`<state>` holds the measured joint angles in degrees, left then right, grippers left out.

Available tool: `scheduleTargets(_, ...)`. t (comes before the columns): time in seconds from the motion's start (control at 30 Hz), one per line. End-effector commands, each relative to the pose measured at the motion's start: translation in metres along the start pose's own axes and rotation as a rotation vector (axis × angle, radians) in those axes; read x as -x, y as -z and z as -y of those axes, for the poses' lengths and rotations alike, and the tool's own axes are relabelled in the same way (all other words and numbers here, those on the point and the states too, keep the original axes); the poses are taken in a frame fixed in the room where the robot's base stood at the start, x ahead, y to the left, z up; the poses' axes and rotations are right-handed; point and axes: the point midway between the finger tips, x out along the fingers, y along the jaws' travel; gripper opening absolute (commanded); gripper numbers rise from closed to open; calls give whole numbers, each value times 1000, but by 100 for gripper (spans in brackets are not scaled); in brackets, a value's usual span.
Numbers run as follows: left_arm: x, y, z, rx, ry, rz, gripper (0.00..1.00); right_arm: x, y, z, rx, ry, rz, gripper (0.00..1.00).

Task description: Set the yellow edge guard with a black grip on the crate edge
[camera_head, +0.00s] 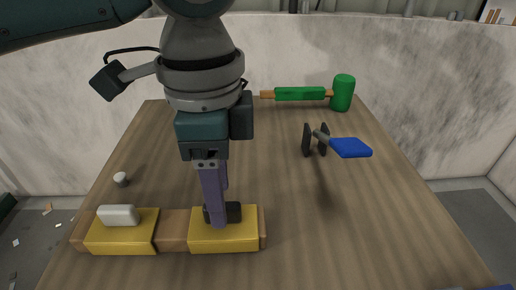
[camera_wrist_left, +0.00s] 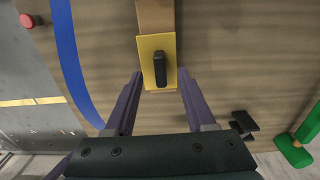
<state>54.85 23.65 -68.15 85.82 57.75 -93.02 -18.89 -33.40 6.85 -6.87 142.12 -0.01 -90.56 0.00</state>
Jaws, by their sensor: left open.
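The yellow edge guard with a black grip (camera_head: 240,238) sits on the right end of a wooden bar (camera_head: 172,231) on the table. In the left wrist view this guard (camera_wrist_left: 149,50) lies ahead, its black grip (camera_wrist_left: 160,68) between the two fingers. My left gripper (camera_head: 215,222) comes down from above, its purple fingers partly hiding the black grip. It is open, with the fingertips (camera_wrist_left: 159,76) on either side of the guard; contact cannot be told. I cannot tell whether the bar is the crate edge. My right gripper is not in view.
A second yellow guard (camera_head: 105,236) with a white grip sits on the bar's left end. A white knob (camera_head: 121,179) lies behind it. A blue-handled tool (camera_head: 350,148) and a green mallet (camera_head: 343,93) are at the back right.

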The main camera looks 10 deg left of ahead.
Motion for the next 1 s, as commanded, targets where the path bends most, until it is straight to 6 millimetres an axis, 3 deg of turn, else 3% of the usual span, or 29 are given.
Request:
scheduleTargets(0.13, -20, 0, 0, 0, -1, 0, 55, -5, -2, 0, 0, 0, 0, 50)
scheduleTargets(0.4, -22, 0, 0, -1, 1, -1, 55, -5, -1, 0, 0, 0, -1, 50)
scheduleTargets(0.9, -21, 0, 0, -1, 1, -1, 0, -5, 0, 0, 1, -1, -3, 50)
scheduleTargets(1.0, -21, 0, 0, -1, 1, -1, 0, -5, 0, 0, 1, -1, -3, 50)
